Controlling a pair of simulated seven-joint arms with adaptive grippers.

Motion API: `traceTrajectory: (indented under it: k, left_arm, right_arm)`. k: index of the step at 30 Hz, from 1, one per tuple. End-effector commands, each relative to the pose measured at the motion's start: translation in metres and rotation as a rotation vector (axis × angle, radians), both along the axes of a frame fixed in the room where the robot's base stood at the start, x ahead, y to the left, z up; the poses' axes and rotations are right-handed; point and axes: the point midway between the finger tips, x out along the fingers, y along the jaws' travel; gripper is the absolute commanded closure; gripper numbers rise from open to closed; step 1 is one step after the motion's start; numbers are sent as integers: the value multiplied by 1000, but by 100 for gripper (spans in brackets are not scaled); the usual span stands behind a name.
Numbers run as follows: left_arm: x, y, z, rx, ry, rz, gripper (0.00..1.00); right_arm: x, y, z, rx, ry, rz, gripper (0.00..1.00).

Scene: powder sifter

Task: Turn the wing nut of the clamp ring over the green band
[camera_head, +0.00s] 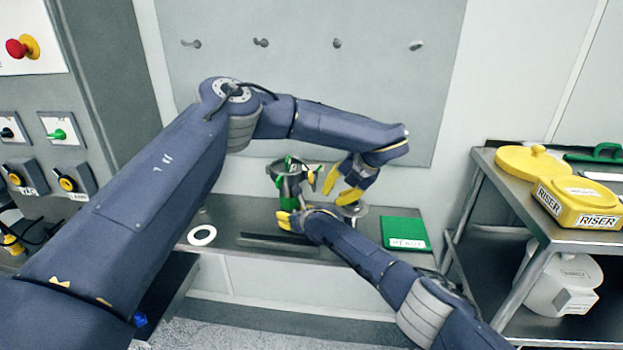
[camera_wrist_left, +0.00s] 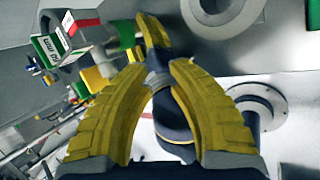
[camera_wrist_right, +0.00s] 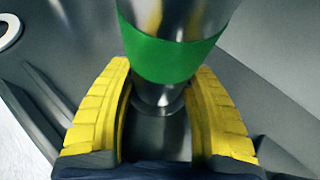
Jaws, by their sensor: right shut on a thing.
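A metal sifter vessel (camera_head: 291,184) stands on the bench, with green parts at its top and a green band (camera_wrist_right: 170,55) lower down. My right gripper (camera_wrist_right: 163,72) has its yellow fingers on both sides of the metal body at and just below the band. In the head view my right gripper (camera_head: 290,219) is low at the vessel's front. My left gripper (camera_head: 340,186) is just right of the vessel, fingers spread and empty. Its fingers (camera_wrist_left: 160,68) also stand apart in the left wrist view. I cannot make out the wing nut clearly; the clamp ring is partly hidden.
A round metal flange (camera_head: 353,209) stands right of the vessel, near a green labelled box (camera_head: 405,233). A side table (camera_head: 490,160) with yellow risers (camera_head: 580,200) is at right.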

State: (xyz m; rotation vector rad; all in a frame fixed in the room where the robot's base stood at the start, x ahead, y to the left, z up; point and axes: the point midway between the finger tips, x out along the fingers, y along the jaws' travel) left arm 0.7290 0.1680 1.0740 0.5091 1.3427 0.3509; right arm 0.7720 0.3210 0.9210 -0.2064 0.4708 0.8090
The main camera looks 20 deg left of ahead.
Motion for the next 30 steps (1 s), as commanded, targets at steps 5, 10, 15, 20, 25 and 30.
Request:
traceTrajectory:
  k: [5, 10, 15, 20, 25, 30]
  left_arm:
    - [-5, 3, 27, -224, -63, 18, 83]
    - [-13, 9, 62, -417, -140, 46, 83]
    - [-21, 32, 87, -561, -193, 120, 83]
    - [-29, 56, 108, -658, -238, 184, 83]
    - [-36, 75, 124, -725, -276, 228, 83]
    - [-39, 85, 133, -759, -297, 251, 83]
  right_arm:
    - [0, 0, 0, 0, 0, -1, 62]
    - [0, 0, 0, 0, 0, -1, 62]
    - [0, 0, 0, 0, 0, -1, 62]
    - [0, 0, 0, 0, 0, -1, 62]
    - [0, 0, 0, 0, 0, 0, 62]
    - [0, 0, 0, 0, 0, 0, 62]
